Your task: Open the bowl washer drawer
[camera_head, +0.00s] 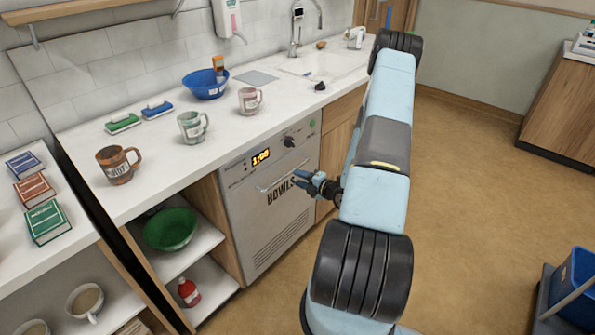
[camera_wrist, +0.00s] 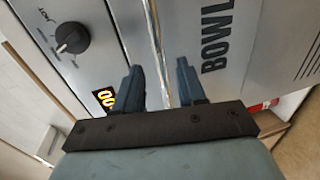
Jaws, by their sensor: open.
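The bowl washer (camera_head: 270,200) is a grey front panel under the counter, with a lit display, a knob (camera_head: 289,141) and the word BOWLS. Its drawer looks shut. A thin bar handle (camera_head: 284,176) runs across the front below the display. My gripper (camera_head: 298,178) is at the right part of the handle. In the wrist view my gripper (camera_wrist: 162,75) is open, with one blue finger on each side of the handle bar (camera_wrist: 157,45). I cannot tell whether either finger touches the bar. The knob also shows in the wrist view (camera_wrist: 72,38).
Open shelves left of the washer hold a green bowl (camera_head: 170,229) and a red bottle (camera_head: 188,292). The floor (camera_head: 470,200) to the right is clear, with a blue bin (camera_head: 577,285) at the edge.

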